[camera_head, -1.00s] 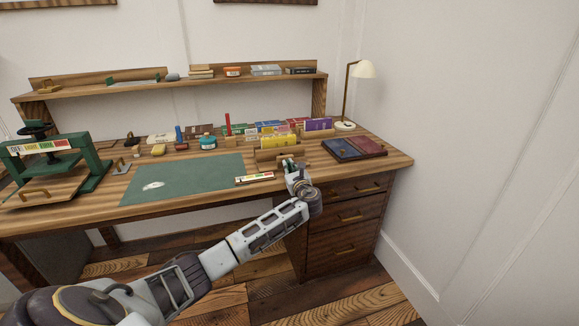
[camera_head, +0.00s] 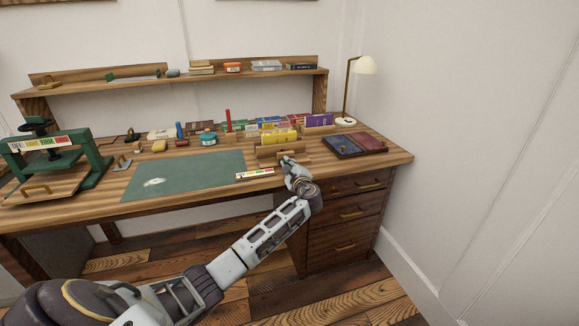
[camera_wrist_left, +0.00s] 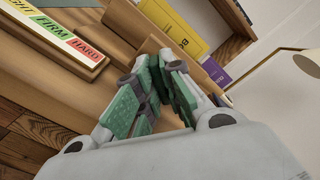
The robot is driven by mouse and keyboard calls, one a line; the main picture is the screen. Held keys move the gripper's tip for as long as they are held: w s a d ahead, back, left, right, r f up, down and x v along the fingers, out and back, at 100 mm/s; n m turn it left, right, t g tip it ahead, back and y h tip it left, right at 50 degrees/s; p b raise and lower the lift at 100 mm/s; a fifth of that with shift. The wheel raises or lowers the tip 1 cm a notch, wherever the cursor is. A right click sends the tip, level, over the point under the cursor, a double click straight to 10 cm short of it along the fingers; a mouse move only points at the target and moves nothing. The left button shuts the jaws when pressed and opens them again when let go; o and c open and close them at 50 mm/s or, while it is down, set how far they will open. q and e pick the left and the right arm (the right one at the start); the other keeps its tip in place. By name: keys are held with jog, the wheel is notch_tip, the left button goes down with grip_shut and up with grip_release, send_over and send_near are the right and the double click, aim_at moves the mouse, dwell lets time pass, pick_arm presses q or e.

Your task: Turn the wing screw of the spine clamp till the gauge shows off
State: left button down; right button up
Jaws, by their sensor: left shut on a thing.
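The spine clamp (camera_head: 268,153) is a wooden block assembly at the desk's front right; its wood also shows in the left wrist view (camera_wrist_left: 120,48). Its gauge (camera_head: 255,174) is a strip of coloured zones just left of my gripper. In the left wrist view the gauge (camera_wrist_left: 58,36) shows yellow, green and red zones, with FIRM and HARD readable; the rest is cut off and I cannot tell the reading. My left gripper (camera_head: 287,160) is at the clamp's front, its green-padded fingers (camera_wrist_left: 162,75) shut on the wing screw, which they hide. My right gripper is not in view.
A green mat (camera_head: 185,175) lies left of the clamp. A yellow book (camera_head: 279,136) stands behind it, and dark books (camera_head: 345,146) lie to its right. A green press (camera_head: 60,158) stands far left, a lamp (camera_head: 364,66) at the back right.

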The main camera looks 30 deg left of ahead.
pick_arm(q)
jog(key=shift+f+n, duration=0.2)
jog(key=shift+n, duration=0.5)
jog(key=shift+n+b, duration=0.55)
jog(key=shift+n, duration=0.05)
jog(key=n+b, duration=0.2)
jog(key=n, duration=0.1)
jog(key=n+b, duration=0.2)
jog(key=n, duration=0.1)
jog(key=shift+f+n, duration=0.2)
jog(key=shift+n, duration=0.2)
jog(key=shift+r+n+b, duration=0.1)
jog(key=shift+n+b, duration=0.6)
jog(key=shift+n, duration=0.1)
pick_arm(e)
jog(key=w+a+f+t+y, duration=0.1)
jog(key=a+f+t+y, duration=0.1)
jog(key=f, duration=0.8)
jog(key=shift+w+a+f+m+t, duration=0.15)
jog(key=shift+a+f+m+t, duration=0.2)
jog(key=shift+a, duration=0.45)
pick_arm(q)
jog(key=c, duration=1.5)
grip_release()
jog(key=shift+c, duration=0.2)
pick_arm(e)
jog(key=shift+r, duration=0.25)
